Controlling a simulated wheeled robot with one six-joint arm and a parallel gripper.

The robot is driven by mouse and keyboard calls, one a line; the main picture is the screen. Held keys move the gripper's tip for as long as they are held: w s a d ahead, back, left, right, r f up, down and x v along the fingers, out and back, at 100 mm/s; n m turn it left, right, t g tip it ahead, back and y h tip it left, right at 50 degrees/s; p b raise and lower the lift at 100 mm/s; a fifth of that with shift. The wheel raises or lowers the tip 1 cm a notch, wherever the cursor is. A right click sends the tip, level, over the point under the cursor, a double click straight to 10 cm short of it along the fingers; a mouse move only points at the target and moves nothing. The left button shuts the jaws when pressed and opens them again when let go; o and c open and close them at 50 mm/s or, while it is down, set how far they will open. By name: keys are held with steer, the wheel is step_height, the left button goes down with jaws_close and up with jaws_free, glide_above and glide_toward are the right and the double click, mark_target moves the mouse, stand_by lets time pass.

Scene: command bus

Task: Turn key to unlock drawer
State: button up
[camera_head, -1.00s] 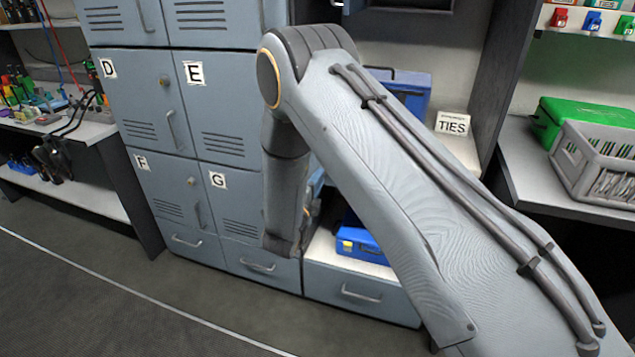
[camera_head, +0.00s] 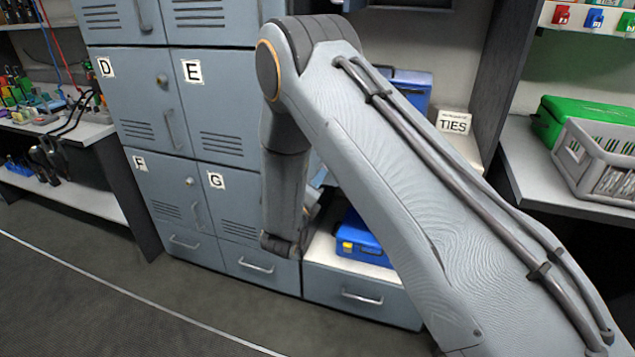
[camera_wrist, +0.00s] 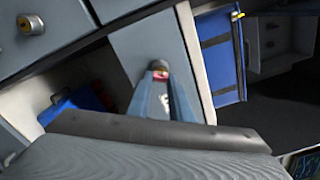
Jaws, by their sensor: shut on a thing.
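In the wrist view, my gripper (camera_wrist: 160,77) reaches a blue-grey panel (camera_wrist: 133,45) and its fingers are closed at a round brass lock (camera_wrist: 159,65). A small red piece shows between the fingertips, apparently the head of the key (camera_wrist: 160,75); the rest of the key is hidden, and its turn angle cannot be read. In the head view, my own arm hides the gripper, key and lock. Which drawer the lock belongs to cannot be told.
Grey lockers (camera_head: 219,108) stand left of my arm, with handled drawers (camera_head: 262,268) beneath. A blue case (camera_head: 362,240) sits in an open bay to the right. Another brass lock (camera_wrist: 30,24) shows at the wrist view's upper left. The floor in front is clear.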

steer(key=shift+m, duration=0.7)
steer(key=shift+m+b, duration=0.9)
steer(key=shift+m, duration=0.9)
steer(key=shift+m+b, duration=1)
steer(key=shift+m, duration=0.8)
steer(key=shift+w, duration=0.1)
